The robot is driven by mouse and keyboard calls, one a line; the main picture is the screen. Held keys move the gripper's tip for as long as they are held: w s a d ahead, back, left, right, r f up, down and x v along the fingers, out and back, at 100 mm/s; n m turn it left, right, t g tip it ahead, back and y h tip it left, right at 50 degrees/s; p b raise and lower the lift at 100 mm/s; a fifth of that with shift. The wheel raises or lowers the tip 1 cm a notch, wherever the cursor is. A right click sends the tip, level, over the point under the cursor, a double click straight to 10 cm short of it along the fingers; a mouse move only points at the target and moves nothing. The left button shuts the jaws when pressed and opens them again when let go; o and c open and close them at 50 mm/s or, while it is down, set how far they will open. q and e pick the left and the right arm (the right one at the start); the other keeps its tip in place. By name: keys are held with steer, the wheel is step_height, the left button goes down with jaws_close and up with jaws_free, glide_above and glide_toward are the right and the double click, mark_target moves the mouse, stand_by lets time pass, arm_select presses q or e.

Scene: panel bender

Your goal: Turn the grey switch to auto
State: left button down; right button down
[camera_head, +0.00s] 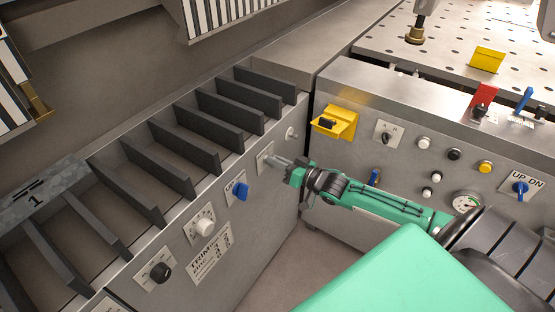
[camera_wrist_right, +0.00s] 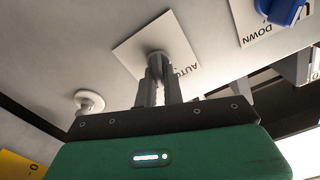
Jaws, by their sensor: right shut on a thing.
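The grey switch (camera_wrist_right: 157,57) sits on a white label plate (camera_wrist_right: 130,48) with the letters "AUTO" partly visible beside it in the right wrist view. My right gripper (camera_wrist_right: 160,85) is shut on the grey switch, its two fingers on either side of the knob. In the head view my right gripper (camera_head: 276,162) reaches in from the right to the label (camera_head: 264,154) on the front of the slotted console. The fingers hide most of the switch there, and I cannot read its exact pointing direction. My left gripper is not in view.
A blue switch (camera_head: 240,191), a white knob (camera_head: 204,226) and a black knob (camera_head: 160,271) lie along the same console face. A round white button (camera_head: 291,133) is close beyond my gripper. A yellow box (camera_head: 336,122) protrudes from the adjoining panel.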

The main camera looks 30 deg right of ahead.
steer(key=n+p, duration=0.1)
steer(key=n, duration=0.2)
steer(key=n+p, duration=0.1)
steer(key=n, duration=0.2)
steer(key=shift+s+a+r+p, duration=0.1)
steer(key=shift+a+r+p, duration=0.1)
steer(key=shift+p, duration=0.15)
arm_select(q)
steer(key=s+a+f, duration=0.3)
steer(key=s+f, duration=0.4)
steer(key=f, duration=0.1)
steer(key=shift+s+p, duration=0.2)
steer(key=shift+p, duration=0.2)
arm_select(e)
steer(key=shift+a+f+n, duration=0.15)
steer(key=shift+n, duration=1.95)
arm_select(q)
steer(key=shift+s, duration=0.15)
arm_select(e)
steer(key=shift+n, duration=0.3)
steer(key=c, duration=1.5)
jaws_free()
steer(key=shift+s, duration=0.1)
